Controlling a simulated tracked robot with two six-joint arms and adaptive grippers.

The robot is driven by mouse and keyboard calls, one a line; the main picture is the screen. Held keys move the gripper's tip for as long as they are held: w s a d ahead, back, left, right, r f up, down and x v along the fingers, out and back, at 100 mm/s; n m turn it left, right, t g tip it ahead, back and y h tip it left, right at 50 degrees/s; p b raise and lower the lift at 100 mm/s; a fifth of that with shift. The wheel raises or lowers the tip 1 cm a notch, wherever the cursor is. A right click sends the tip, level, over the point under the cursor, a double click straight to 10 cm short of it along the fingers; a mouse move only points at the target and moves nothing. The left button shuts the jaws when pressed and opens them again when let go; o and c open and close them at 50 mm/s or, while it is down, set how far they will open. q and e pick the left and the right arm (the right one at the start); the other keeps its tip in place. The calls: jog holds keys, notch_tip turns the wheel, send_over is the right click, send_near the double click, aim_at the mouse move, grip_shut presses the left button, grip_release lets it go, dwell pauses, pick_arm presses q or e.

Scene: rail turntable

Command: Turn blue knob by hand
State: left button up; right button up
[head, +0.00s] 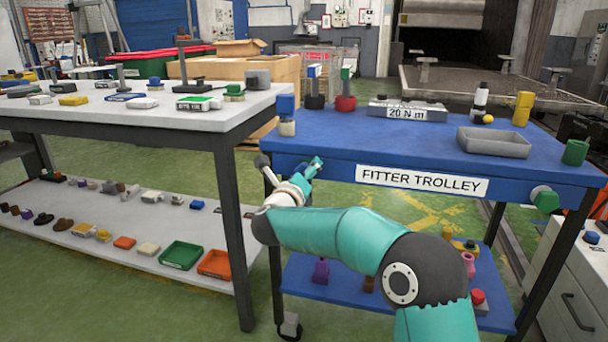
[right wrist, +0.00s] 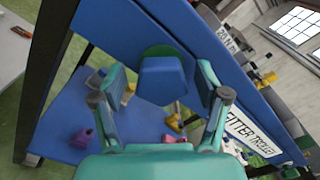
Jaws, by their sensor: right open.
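The blue knob (right wrist: 163,82) shows in the right wrist view, on the blue front panel of the trolley with a dark green part behind it. My right gripper (right wrist: 160,70) is open, with one finger on each side of the knob and visible gaps to it. I cannot tell how deep the knob lies between the fingertips. My left gripper is not in view.
The FITTER TROLLEY label (head: 422,181) is right of the gripper, and a green knob (head: 545,200) is at the panel's right end. A blue block on a pale cylinder (head: 287,127) stands above the gripper. A white-topped table (head: 130,115) is close on the left.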

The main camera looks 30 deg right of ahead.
jog(key=c, duration=1.1)
jog(key=shift+f+n, duration=0.1)
jog(key=shift+n, duration=0.5)
jog(key=o, duration=1.1)
jog(key=shift+s+a, duration=0.1)
